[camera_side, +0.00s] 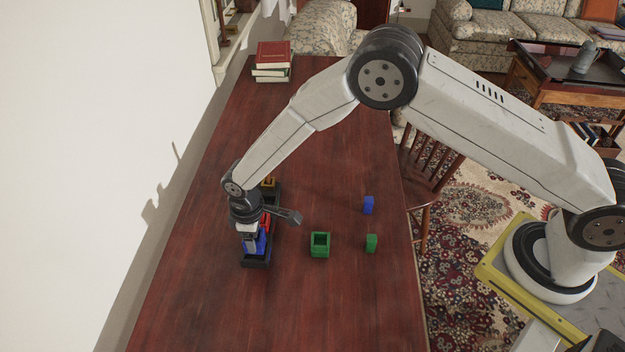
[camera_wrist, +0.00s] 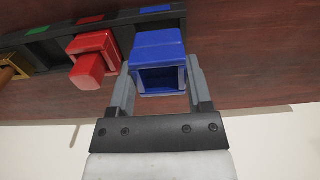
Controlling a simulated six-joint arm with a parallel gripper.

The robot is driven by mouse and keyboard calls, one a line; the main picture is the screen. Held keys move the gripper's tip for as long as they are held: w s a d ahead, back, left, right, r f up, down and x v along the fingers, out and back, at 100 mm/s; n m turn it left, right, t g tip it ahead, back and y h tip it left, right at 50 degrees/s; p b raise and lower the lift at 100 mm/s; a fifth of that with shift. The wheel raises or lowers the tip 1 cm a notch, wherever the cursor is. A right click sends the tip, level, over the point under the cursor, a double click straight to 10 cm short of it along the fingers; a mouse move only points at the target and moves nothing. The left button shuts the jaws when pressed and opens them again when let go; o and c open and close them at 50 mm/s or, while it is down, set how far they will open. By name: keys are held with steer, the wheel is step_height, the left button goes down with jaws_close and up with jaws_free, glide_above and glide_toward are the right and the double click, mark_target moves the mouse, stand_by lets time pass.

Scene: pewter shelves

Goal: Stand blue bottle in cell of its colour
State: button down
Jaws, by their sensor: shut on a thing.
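My gripper (camera_side: 252,241) points down at the near end of a dark rack (camera_side: 257,264). It is shut on a hollow blue box (camera_wrist: 160,47), whose open end faces the wrist camera. The blue box also shows beside the fingers in the side view (camera_side: 261,241). It is at the rack's blue-marked cell, near the blue tab (camera_wrist: 155,9); I cannot tell whether it rests on the cell floor. No clear bottle shape shows, so I cannot tell which blue piece is the bottle.
A red box with a red block (camera_wrist: 88,70) in it stands in the neighbouring cell. A yellow piece (camera_wrist: 12,70) is farther along the rack. A hollow green box (camera_side: 320,245) and a green block (camera_side: 371,243) stand on the table. Books (camera_side: 272,60) lie at the far end.

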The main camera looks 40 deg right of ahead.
steer(key=shift+w+f, duration=0.2)
steer(key=shift+f, duration=1.5)
steer(key=shift+f, duration=0.15)
jaws_free()
steer(key=shift+r, duration=0.2)
step_height(320, 180, up, 12)
